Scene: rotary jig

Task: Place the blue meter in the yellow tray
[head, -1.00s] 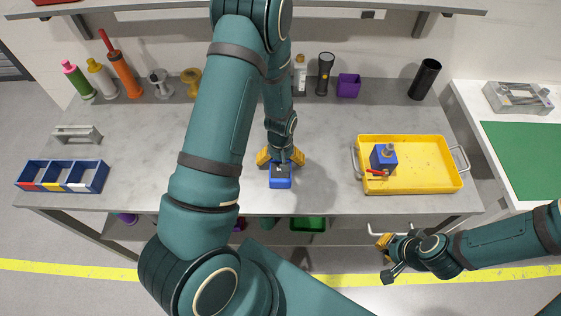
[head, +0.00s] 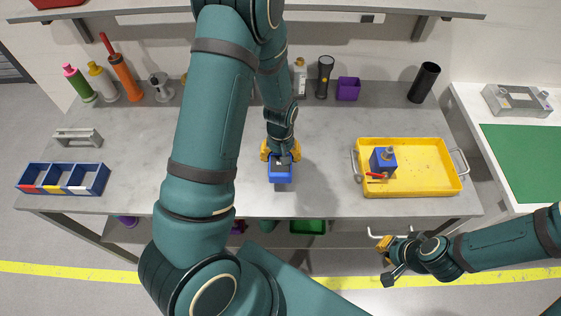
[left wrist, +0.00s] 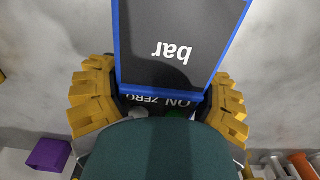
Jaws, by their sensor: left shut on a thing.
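The blue meter (head: 280,174) is a small blue box with a dark face, near the front middle of the grey bench. My left gripper (head: 280,153) is shut on it from above and behind. In the left wrist view the meter (left wrist: 178,45) shows "bar" and "ON ZERO" between the yellow fingers of the left gripper (left wrist: 158,100). The meter appears slightly above the bench. The yellow tray (head: 430,188) is on the bench to the right. My right gripper (head: 387,256) is beyond the bench's front edge, and its finger opening is unclear.
A blue block with a red lever and metal fitting (head: 383,161) stands in the tray's left part; its right part is clear. A blue divided box (head: 62,190) and grey handle (head: 78,137) lie at left. Bottles, a flashlight (head: 325,77) and a purple box (head: 348,89) line the back.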

